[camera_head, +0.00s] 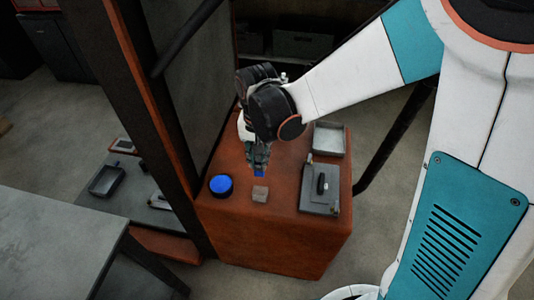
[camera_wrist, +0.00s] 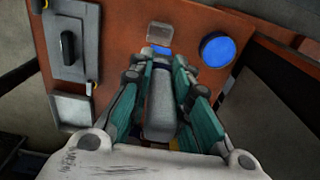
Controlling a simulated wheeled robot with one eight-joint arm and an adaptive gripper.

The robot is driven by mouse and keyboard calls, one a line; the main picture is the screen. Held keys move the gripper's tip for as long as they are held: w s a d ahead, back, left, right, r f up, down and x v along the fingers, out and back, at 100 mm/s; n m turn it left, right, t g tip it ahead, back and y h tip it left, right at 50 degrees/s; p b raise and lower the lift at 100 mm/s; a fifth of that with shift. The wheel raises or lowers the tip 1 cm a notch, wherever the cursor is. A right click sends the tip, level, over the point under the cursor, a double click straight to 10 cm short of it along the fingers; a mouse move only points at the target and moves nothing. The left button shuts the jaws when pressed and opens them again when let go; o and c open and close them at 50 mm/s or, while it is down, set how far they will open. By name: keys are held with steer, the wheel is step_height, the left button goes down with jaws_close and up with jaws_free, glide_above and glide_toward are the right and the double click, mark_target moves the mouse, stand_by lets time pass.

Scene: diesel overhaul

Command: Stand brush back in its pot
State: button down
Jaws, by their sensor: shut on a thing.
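My gripper (camera_head: 258,165) points down over the orange cabinet top, and its teal fingers (camera_wrist: 160,62) also show in the wrist view. It is shut on a small blue piece (camera_head: 258,173), which I take for part of the brush; the blue also shows between the fingertips in the wrist view (camera_wrist: 161,50). The fingers hide most of the brush, and its bristles are not clear. A round blue-topped pot (camera_head: 221,184) stands to the left of the gripper, apart from it; in the wrist view it is at upper right (camera_wrist: 217,49). I cannot tell whether the brush touches the top.
A small grey block (camera_head: 260,193) sits just in front of the gripper. A grey plate with a black handle (camera_head: 320,190) and a pale open tray (camera_head: 329,138) are at the right of the orange cabinet (camera_head: 270,245). A dark upright post (camera_head: 150,120) borders its left side.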

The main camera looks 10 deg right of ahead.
mark_target(259, 170)
steer(key=shift+f+b, duration=2.7)
steer(key=shift+f, duration=1.05)
steer(key=shift+f, duration=0.1)
steer(key=shift+f+b, duration=2.8)
steer(key=shift+f, duration=0.3)
steer(key=c, duration=1.4)
jaws_free()
steer(key=shift+r, duration=0.15)
